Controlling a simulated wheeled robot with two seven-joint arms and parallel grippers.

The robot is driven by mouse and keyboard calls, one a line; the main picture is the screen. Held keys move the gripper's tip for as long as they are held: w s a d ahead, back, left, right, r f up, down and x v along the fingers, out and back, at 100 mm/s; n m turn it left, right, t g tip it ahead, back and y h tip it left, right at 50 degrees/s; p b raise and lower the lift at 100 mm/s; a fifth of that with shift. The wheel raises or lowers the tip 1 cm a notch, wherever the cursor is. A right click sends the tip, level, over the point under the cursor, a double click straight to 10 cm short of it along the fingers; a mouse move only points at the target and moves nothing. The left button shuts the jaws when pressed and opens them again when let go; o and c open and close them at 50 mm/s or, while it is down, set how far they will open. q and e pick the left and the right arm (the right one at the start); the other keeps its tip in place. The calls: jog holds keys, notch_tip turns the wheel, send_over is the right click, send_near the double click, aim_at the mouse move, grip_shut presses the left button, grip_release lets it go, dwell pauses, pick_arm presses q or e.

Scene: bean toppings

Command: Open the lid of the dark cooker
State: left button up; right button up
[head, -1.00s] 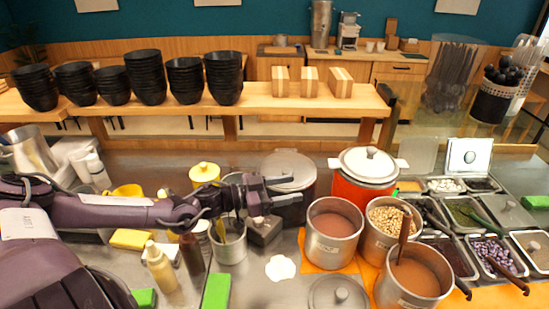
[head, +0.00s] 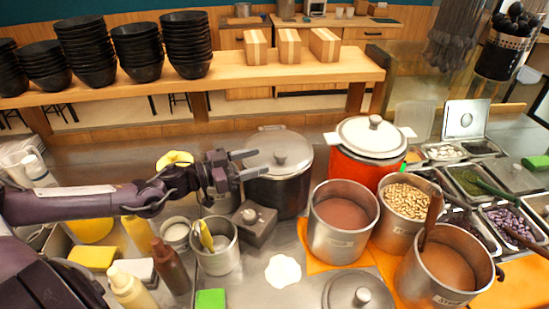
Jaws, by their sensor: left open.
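The dark cooker (head: 276,190) stands at the back middle of the counter. Its grey metal lid (head: 280,153) with a knob is on top and looks closed. My left gripper (head: 250,164) reaches in from the left and is open. Its fingers point right, at the cooker's left side near the lid's edge; I cannot tell if they touch. My right gripper is not in the head view.
An orange cooker with a white lid (head: 373,137) stands right of the dark cooker. A grey box with a knob (head: 254,223) and a metal pot of utensils (head: 215,246) sit in front. Metal pots of brown paste (head: 343,221) and beans (head: 407,200) stand to the right.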

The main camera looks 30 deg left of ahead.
aim_at(280, 152)
pick_arm(q)
jog(key=x, duration=0.6)
jog(key=shift+w+a+f, duration=0.1)
jog(key=shift+w+f, duration=0.2)
jog(key=shift+w, duration=0.25)
jog(key=shift+w+d, duration=0.35)
jog(key=shift+d, duration=0.1)
jog(key=shift+c, duration=0.2)
grip_shut()
